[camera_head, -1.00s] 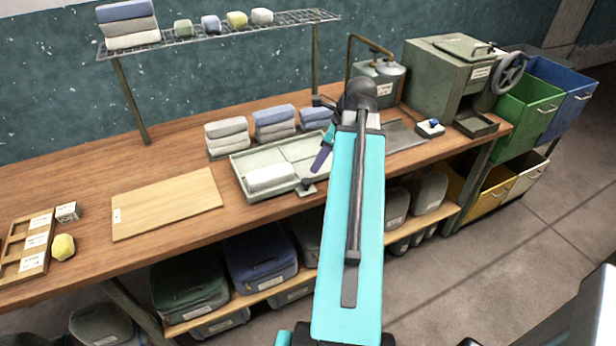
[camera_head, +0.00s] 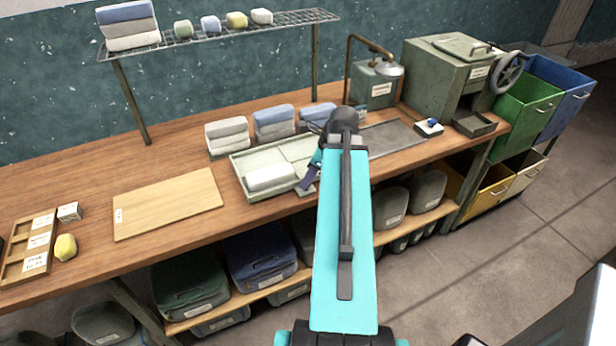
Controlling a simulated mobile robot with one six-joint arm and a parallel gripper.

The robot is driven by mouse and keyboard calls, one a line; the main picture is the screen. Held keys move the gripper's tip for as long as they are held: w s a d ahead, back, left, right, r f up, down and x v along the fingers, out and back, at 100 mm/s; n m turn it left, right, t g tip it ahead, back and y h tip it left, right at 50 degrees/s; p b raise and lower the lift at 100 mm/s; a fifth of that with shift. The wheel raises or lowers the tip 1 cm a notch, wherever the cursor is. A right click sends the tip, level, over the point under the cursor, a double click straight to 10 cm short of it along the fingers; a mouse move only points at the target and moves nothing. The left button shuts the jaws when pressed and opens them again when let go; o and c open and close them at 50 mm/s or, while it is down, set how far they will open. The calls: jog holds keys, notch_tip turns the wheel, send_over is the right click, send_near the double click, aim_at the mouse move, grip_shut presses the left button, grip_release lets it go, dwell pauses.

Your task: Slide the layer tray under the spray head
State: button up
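The layer tray (camera_head: 243,181) is a shallow pale grey-green tray on the wooden bench. A white folded bundle (camera_head: 269,177) lies in its front left part. The spray head (camera_head: 391,70) hangs from a curved brown pipe at the back right, right of the tray and apart from it. A flat dark plate (camera_head: 392,138) lies in front of it. My gripper (camera_head: 306,181) is low at the tray's front right corner, where its dark finger covers the small knob tab. My arm hides the tray's right end. Whether the fingers are shut on the knob cannot be seen.
Folded cloth stacks (camera_head: 227,134) stand close behind the tray. A wooden board (camera_head: 168,203) lies to its left. A green press machine (camera_head: 445,75) with a handwheel stands at the right end.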

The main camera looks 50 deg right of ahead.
jog(key=shift+w+f, duration=0.1)
jog(key=shift+f, duration=0.15)
grip_shut()
jog(key=shift+d, duration=0.1)
